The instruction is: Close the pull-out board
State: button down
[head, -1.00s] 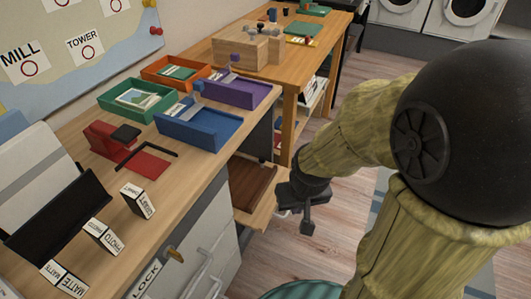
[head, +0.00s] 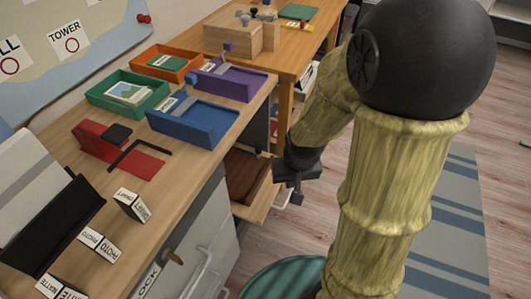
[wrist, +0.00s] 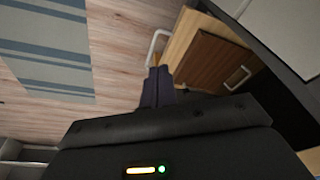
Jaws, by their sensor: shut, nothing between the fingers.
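The pull-out board (head: 257,209) is a pale wooden board that sticks out from under the desk, with a dark brown panel (head: 245,176) on it. In the wrist view the pale board (wrist: 180,42) and brown panel (wrist: 208,62) lie just beyond my fingertips. My gripper (head: 297,197) is shut and empty, close to the board's outer side. In the wrist view its fingers (wrist: 160,78) are together and overlap a pale handle-like bar near the board. I cannot tell whether they touch the board.
The desk (head: 190,165) carries blue (head: 195,125), green and orange trays, a purple tray, a red stand and small labelled boxes. A grey cabinet (head: 205,230) with handles stands below it. A second wooden table (head: 300,45) is behind. A teal round thing (head: 285,280) stands low in front.

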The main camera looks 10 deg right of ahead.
jog(key=w+d+f+m+t+y+p, duration=0.2)
jog(key=w+f+m+t+p, duration=0.1)
jog(key=w+f+m+p, duration=0.1)
jog(key=w+d+f+m+t+y+p, duration=0.1)
jog(key=w+f+m+p, duration=0.3)
jog(key=w, duration=0.6)
notch_tip(320, 180, down, 2)
jog(key=m+t+y, duration=0.1)
jog(key=m, duration=0.2)
jog(key=shift+w+d+f+m+t, duration=0.15)
jog(key=shift+w+d+m+t, duration=0.05)
jog(key=shift+d+m+t, duration=0.2)
jog(key=shift+f, duration=0.1)
jog(key=b+x, duration=0.2)
jog(key=x, duration=0.8)
jog(key=shift+a+f, duration=0.1)
jog(key=shift+a, duration=0.1)
jog(key=shift+w+a+b, duration=0.2)
jog(key=shift+w+a, duration=0.1)
jog(key=shift+w, duration=0.3)
jog(key=shift+w+a+b, duration=0.15)
jog(key=shift+w+a, duration=0.15)
jog(key=shift+w, duration=0.25)
jog(key=shift+w+a, duration=0.25)
jog(key=shift+w, duration=0.3)
jog(key=shift+a, duration=0.1)
